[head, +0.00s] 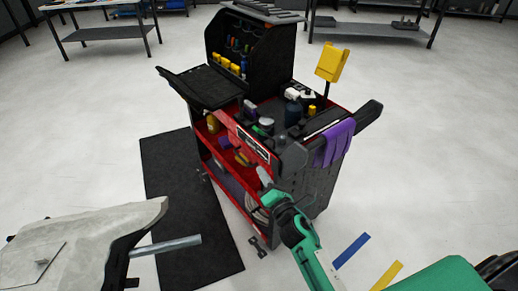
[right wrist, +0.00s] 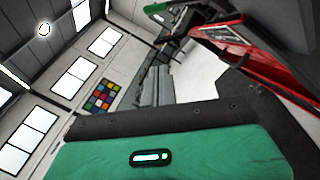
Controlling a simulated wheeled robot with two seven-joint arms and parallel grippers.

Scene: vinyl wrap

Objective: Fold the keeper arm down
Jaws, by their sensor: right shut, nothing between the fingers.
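I cannot pick out the keeper arm for certain in either view. A pale grey, rough-topped piece (head: 85,235) is at the lower left of the head view, with a metal rod (head: 165,247) sticking out to the right below it. My right gripper (head: 264,176) is at the end of the green arm, at the near side of the red and black cart (head: 318,190). It is shut and holds nothing. Whether it touches the cart I cannot tell. The right wrist view shows no fingertips. My left gripper is not in view.
The cart carries bottles, tools, a purple cloth (head: 334,143) and a yellow piece (head: 332,65) on a stalk. A black side tray (head: 205,87) juts out left. A dark mat (head: 180,205) lies beside it. Open floor surrounds the cart; tables stand behind.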

